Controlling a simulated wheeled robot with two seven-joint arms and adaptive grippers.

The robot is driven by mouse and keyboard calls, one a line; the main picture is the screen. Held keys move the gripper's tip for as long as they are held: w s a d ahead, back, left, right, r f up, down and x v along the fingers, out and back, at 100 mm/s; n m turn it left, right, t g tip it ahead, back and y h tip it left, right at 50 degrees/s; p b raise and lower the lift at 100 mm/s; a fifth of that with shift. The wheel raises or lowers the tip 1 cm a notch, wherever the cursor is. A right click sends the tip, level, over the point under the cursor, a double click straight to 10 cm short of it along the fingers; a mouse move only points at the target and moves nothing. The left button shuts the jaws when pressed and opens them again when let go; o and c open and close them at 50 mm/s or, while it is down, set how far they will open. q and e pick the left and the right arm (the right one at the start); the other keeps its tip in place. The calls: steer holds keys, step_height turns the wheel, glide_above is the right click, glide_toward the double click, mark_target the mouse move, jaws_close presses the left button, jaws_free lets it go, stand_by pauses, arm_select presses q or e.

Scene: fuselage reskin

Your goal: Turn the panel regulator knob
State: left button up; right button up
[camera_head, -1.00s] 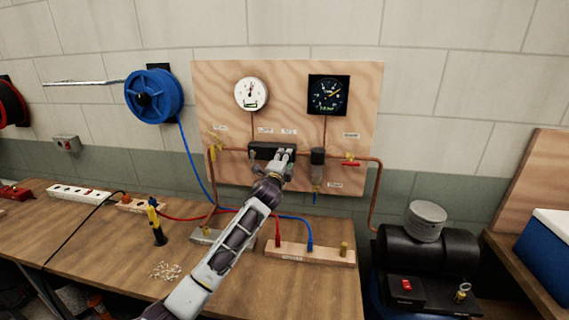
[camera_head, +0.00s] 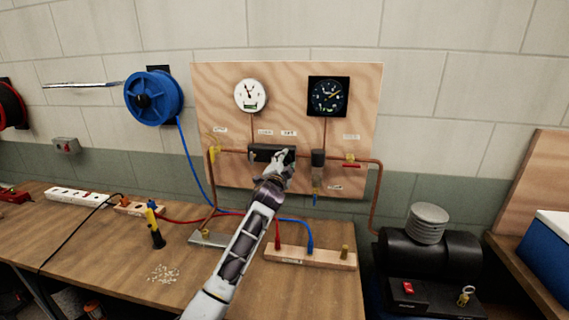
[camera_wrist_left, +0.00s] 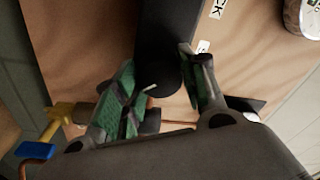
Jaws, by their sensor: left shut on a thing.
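The plywood panel (camera_head: 222,100) on the wall carries a black regulator block (camera_head: 260,150) on a copper pipe. My left gripper (camera_head: 277,161) is at the front of this block, and its wrist covers part of it. In the left wrist view, a dark rounded knob (camera_wrist_left: 166,82) sits between the two green-padded fingers of my left gripper (camera_wrist_left: 165,97), which is shut on it. The exact finger contact is partly hidden. A white gauge (camera_head: 250,96) and a black gauge (camera_head: 328,96) are above. My right gripper is not in view.
The workbench (camera_head: 110,250) below holds a wooden manifold block (camera_head: 311,258), hoses and a yellow-black tool (camera_head: 155,224). A compressor (camera_head: 428,252) stands at right.

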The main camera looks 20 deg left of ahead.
arm_select(q)
steer(key=shift+f, duration=0.15)
steer(key=o, duration=1)
steer(key=shift+o, duration=0.2)
steer(key=r+v, duration=0.1)
steer(key=v, duration=1.1)
steer(key=shift+f, duration=0.4)
